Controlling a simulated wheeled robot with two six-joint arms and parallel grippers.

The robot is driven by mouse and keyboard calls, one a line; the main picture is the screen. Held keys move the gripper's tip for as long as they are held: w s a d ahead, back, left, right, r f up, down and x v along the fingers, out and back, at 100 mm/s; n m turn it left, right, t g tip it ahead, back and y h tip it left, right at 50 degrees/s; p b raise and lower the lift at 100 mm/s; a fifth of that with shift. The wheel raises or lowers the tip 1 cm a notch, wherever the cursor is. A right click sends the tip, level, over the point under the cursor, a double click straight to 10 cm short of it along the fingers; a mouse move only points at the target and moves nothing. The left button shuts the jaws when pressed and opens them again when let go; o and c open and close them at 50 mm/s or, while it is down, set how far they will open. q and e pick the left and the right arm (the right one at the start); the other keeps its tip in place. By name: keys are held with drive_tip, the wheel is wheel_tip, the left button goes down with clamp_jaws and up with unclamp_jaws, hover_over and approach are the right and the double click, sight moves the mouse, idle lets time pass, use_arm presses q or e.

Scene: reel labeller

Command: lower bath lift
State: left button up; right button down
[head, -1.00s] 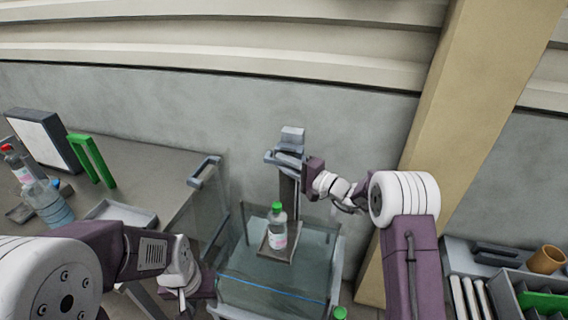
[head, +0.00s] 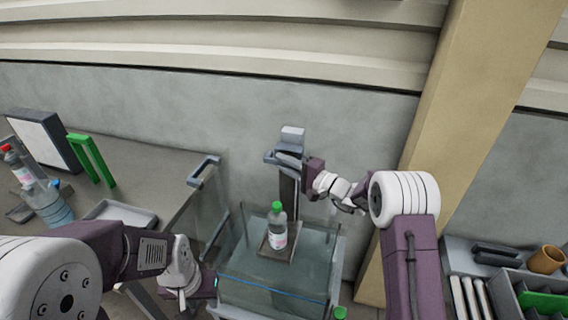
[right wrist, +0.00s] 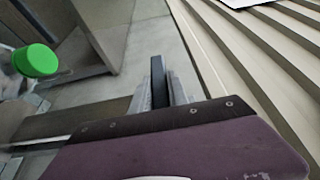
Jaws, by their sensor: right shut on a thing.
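The bath (head: 275,296) is a clear glass tank with a blue line low on its front. Its lift has an upright column (head: 289,190) at the back and a small platform (head: 292,250). A bottle with a green cap and pink label (head: 277,228) stands upright on the platform, inside the tank walls. My right gripper (head: 302,164) is shut on the lift's grey handle (head: 280,159) at the top of the column. In the right wrist view its fingers (right wrist: 159,88) close around a dark bar. My left gripper (head: 182,294) hangs left of the tank; its jaw opening is unclear.
The left table holds a green frame (head: 96,160), a grey tray (head: 121,214), bottles (head: 47,203) and a white panel (head: 40,143). A table handle (head: 204,170) lies near the tank. At right are a rack (head: 530,298) and a brown cup (head: 546,260). A tan pillar (head: 465,110) stands behind.

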wheel_tip(320, 180, down, 22)
drive_tip(key=b, duration=2.8)
drive_tip(key=shift+f+b, duration=0.25)
drive_tip(key=shift+b, duration=0.1)
drive_tip(key=c, duration=1.3)
unclamp_jaws()
drive_tip(key=shift+r, duration=0.1)
drive_tip(key=v, duration=0.9)
drive_tip(key=shift+s, duration=0.1)
